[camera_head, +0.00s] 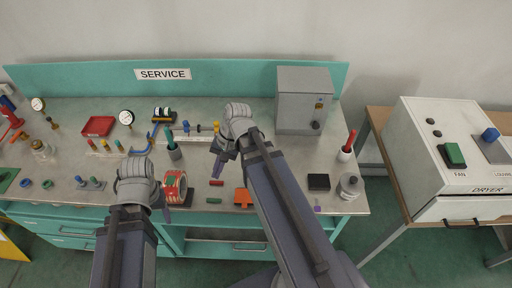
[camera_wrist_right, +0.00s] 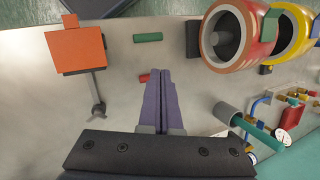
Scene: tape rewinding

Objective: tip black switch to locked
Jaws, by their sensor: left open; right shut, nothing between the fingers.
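A small black block (camera_wrist_right: 193,38) stands beside the tape rolls in the right wrist view; it also shows in the head view (camera_head: 189,198). I cannot tell whether it is the black switch, or read any locked mark. A flat black block (camera_head: 319,182) lies at the bench's right front. My right gripper (camera_wrist_right: 160,75) is shut and empty, above the bench near a short red bar (camera_wrist_right: 145,77); in the head view its purple fingers (camera_head: 217,165) point down. My left gripper (camera_head: 166,212) is by the red tape roll (camera_head: 174,187), open, its fingers mostly hidden by the wrist.
An orange block (camera_wrist_right: 77,50) and a green bar (camera_wrist_right: 147,37) lie near the bench's front. A yellow roll (camera_wrist_right: 292,32) sits beside the red roll. A grey box (camera_head: 303,98) stands at the back. A dryer (camera_head: 450,155) stands on a separate table at right.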

